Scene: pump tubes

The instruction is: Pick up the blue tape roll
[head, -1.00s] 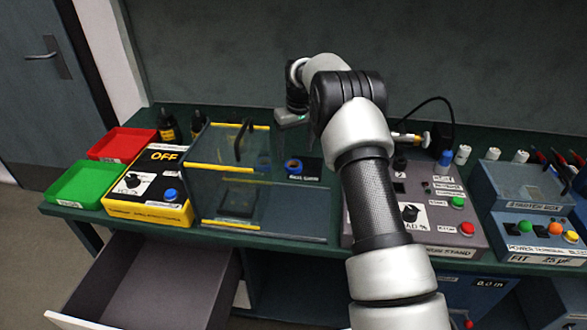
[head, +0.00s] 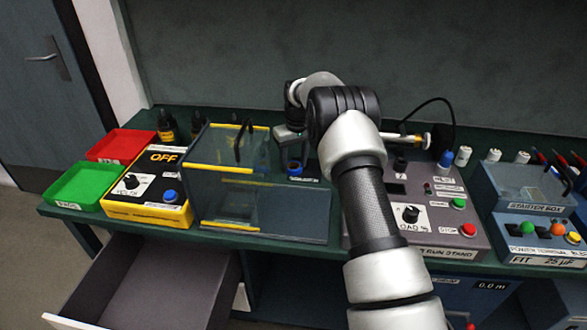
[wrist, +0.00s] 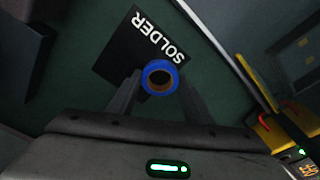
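The blue tape roll (wrist: 147,69), a ring with a brownish inner core, lies by the black SOLDER label in the wrist view. It also shows on the green bench in the head view (head: 295,169), right of the clear-walled box. My gripper (wrist: 159,80) is open, with its two dark fingers on either side of the roll in the wrist view. A small gap seems to show between the fingertips and the roll. I cannot tell how far the fingertips are above the bench.
The clear box with yellow edges (head: 232,207) stands just left of the roll. A black SOLDER label (wrist: 122,45) lies beside the roll. The grey run stand (head: 449,219) is to the right. An open drawer (head: 165,270) juts out below the bench.

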